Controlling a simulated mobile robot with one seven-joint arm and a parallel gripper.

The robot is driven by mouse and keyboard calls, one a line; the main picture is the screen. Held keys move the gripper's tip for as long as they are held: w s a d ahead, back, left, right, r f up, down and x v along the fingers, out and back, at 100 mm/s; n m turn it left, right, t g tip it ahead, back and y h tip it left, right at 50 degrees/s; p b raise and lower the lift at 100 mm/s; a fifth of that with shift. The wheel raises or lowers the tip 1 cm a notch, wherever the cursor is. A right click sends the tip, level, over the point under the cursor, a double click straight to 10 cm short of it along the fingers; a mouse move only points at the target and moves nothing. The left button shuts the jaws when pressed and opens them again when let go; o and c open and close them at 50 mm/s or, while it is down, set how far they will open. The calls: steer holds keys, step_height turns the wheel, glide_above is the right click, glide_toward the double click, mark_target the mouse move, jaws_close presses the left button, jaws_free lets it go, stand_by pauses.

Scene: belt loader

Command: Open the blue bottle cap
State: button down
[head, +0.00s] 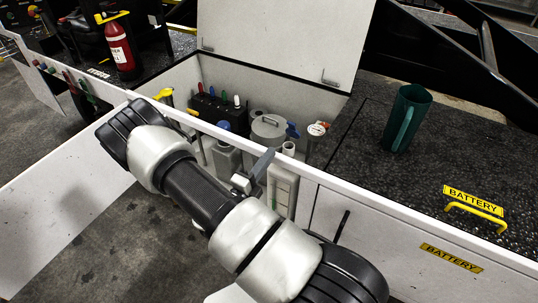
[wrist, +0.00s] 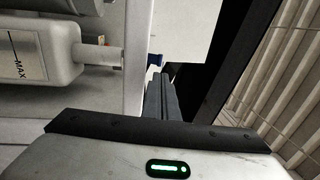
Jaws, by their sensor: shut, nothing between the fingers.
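The blue bottle cap (head: 224,126) sits on a grey bottle (head: 227,158) inside the open compartment in the head view.
A white tank (head: 282,185) with an open neck stands close to my gripper; it carries a MAX mark in the wrist view (wrist: 30,52). A grey lidded can (head: 269,130) is behind. The compartment lid (head: 285,40) is raised. A green jug (head: 408,118) stands on the right deck.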

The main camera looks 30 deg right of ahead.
mark_target(291, 124)
steer(key=b+x, duration=0.1)
steer(key=x, duration=1)
steer(key=shift+d, duration=0.15)
steer(key=shift+r, duration=0.1)
